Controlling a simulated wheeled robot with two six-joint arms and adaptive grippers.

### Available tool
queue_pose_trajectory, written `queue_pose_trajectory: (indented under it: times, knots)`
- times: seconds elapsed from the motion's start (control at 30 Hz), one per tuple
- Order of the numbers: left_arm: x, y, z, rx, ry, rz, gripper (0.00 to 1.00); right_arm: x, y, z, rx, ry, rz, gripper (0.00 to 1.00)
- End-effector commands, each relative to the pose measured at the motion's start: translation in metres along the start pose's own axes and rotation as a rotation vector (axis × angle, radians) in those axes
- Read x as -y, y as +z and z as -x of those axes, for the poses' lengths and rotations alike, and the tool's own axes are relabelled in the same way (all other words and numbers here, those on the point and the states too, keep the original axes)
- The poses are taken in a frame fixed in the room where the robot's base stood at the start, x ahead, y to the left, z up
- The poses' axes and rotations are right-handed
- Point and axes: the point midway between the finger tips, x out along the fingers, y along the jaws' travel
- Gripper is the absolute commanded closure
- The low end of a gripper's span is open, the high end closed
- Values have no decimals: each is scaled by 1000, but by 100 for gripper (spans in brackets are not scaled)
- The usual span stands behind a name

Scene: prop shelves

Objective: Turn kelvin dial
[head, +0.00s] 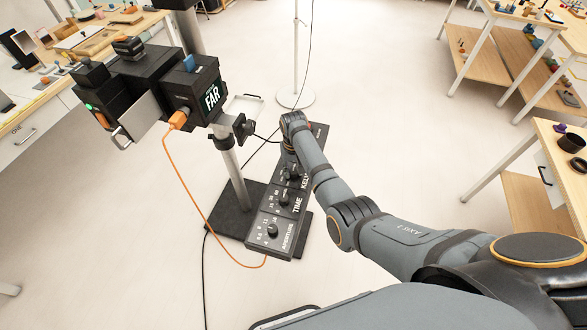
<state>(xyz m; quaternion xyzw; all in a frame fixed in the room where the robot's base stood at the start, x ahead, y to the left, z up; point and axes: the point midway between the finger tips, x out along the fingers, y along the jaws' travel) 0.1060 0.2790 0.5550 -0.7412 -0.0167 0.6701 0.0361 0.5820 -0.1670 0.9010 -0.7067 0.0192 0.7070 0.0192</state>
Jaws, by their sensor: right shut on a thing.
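A dark sloping control panel (262,244) stands low in the middle of the head view, with a row of black knobs. The aperture dial (272,231) is nearest, and the time dial (284,201) is behind it. The label starting "KEL" is partly covered by my right arm. My right gripper (291,168) reaches down over the far part of the panel and is shut on the kelvin dial. The fingers and my arm hide most of that dial, so its pointer setting cannot be read. My left gripper is not in view.
A camera rig with a "FAR" screen (211,97) stands on a pole left of the panel, close to my right wrist. An orange cable (181,178) hangs from it to the panel. Tables with props stand at left and right; open floor lies between.

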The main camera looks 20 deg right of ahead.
Motion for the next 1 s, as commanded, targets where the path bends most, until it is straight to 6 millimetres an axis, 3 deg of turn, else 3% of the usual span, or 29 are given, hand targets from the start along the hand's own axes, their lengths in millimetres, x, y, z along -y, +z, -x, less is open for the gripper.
queue_pose_trajectory:
  times: [0.6,1.0]
  knots:
    - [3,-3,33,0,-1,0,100,-2,-1,3,-2,0,453,100]
    - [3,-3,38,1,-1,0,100,-2,-2,2,-4,1,585,100]
